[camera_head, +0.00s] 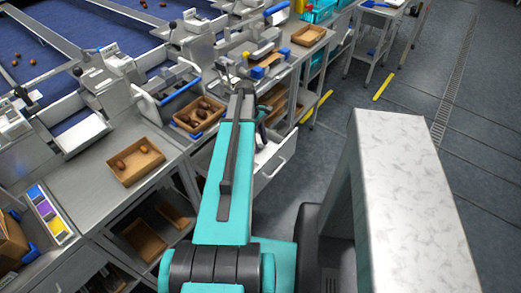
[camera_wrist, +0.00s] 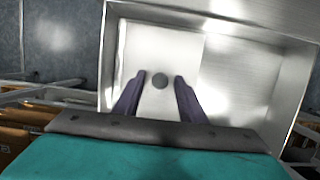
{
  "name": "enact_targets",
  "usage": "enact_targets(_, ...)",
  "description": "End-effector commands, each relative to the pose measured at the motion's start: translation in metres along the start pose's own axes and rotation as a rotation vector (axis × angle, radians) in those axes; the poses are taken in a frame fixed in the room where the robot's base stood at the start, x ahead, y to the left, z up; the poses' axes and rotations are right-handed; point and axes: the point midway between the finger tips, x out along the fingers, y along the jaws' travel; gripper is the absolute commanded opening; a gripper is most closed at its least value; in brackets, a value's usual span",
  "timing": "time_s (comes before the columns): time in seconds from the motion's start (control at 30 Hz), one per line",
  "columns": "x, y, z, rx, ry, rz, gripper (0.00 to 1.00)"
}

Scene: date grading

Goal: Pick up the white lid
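The white lid (camera_wrist: 150,48) is a flat pale panel with a round dark knob (camera_wrist: 160,80) in the wrist view. It lies inside an open metal drawer (camera_wrist: 262,62), toward its left side. My gripper (camera_wrist: 160,76) is open, with one dark finger on each side of the knob. The fingers appear apart from the knob; their height above the lid is hard to judge. In the head view the open drawer (camera_head: 285,157) sticks out from the bench beside my teal arm, which hides most of my gripper and the lid.
A metal bench (camera_head: 88,178) runs along the left with wooden trays of dates, one tray (camera_head: 135,174) near its front edge. Blue belts lie behind it. A pale-topped block (camera_head: 405,150) stands to the right of my arm. Grey floor (camera_head: 460,60) is open at the upper right.

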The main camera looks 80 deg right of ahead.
Motion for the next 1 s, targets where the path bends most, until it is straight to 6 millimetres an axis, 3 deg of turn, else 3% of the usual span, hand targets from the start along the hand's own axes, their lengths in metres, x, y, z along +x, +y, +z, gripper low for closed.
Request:
enact_targets(0.03,0.000,0.000,0.000,0.000,0.000,0.000,0.27)
enact_targets(0.2,0.000,0.000,0.000,0.000,0.000,0.000,0.00)
enact_targets(0.67,-0.005,0.000,0.001,-0.001,0.000,0.001,0.00)
enact_targets(1.0,-0.035,0.000,0.009,-0.001,0.001,0.002,0.00)
